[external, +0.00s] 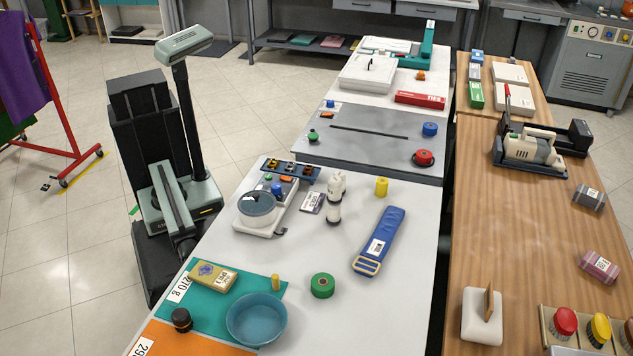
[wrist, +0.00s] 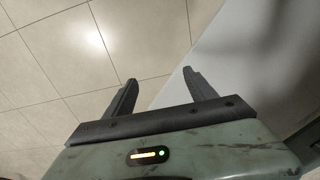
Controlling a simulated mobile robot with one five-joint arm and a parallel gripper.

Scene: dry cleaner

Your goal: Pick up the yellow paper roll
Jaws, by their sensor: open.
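A short yellow roll (external: 381,187) stands upright on the white table (external: 300,215), above the blue strap and right of the white bottles in the external view. A smaller yellow cylinder (external: 276,282) stands near the teal mat; I cannot tell what it is. My gripper (wrist: 158,78) is open and empty in the wrist view, with its two dark fingers apart over the tiled floor and a pale surface at the right. In the external view my arm is folded low at the table's left edge, well away from the yellow roll; its fingers are not clearly visible there.
A wooden counter (external: 505,220) lies at right. The table between strap and bottles is bare.

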